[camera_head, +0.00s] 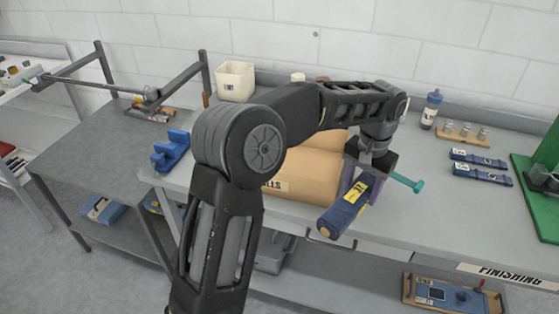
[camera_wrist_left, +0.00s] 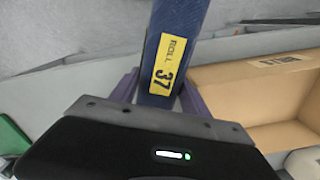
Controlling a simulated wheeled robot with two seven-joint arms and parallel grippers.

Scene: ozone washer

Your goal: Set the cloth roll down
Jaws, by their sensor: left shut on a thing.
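The cloth roll (camera_head: 343,210) is a dark blue cylinder with a yellow label and a brown core end. In the left wrist view the roll (camera_wrist_left: 182,28) carries a label that reads "ROLL 37". My left gripper (camera_head: 362,182) is shut on it, and in the left wrist view its purple fingers (camera_wrist_left: 160,92) sit on either side of the roll. The roll is tilted and its free end is near the bench's front edge. A tan box (camera_head: 312,172), its label partly hidden by my arm, stands just left of it. My right gripper is not in view.
The grey bench (camera_head: 430,205) has clear room right of the roll. A teal-ended rod (camera_head: 407,182) shows beside my gripper. Blue labelled strips (camera_head: 480,165), a bottle (camera_head: 431,108) and a green stand (camera_head: 535,195) are to the right. A white bin (camera_head: 235,80) stands behind.

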